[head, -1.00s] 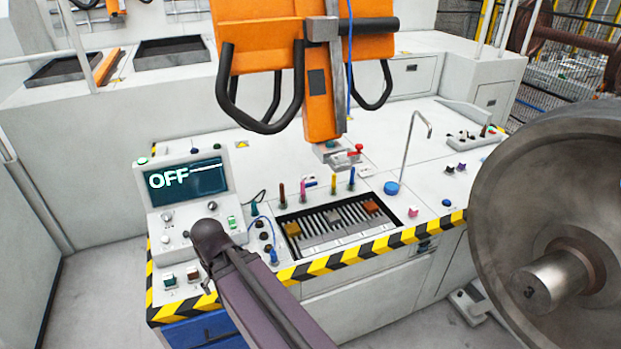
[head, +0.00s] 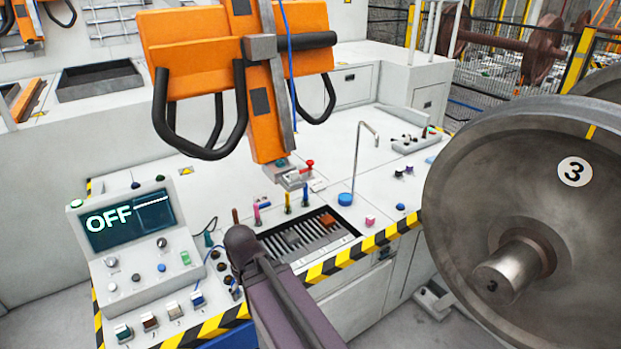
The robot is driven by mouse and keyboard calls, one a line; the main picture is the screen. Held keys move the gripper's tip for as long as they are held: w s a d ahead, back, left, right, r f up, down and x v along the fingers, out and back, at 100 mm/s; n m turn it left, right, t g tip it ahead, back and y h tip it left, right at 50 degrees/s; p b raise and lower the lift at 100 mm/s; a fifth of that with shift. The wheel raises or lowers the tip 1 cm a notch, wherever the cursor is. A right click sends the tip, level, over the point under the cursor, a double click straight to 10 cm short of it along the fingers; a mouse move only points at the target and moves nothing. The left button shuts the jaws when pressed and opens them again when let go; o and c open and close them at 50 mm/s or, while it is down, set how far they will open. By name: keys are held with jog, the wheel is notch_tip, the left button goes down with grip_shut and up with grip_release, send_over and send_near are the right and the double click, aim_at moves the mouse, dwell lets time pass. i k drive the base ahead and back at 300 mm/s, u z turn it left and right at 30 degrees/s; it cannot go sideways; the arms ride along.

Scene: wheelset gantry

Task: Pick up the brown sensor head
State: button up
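A slim brown peg (head: 235,216) stands behind the tray's left end, partly hidden by my arm. I cannot tell for sure which of these is the brown sensor head. My dark arm reaches up from the bottom edge and covers the tray's left end. My gripper does not show.
Pink (head: 256,214), yellow and blue pegs stand behind the tray. An orange hanging frame (head: 240,70) with black handles is above the bench. A control panel reading OFF (head: 130,220) is at left. A large wheel (head: 530,160) marked 3 fills the right.

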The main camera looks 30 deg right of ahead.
aim_at(149, 320)
jog(key=u, duration=0.7)
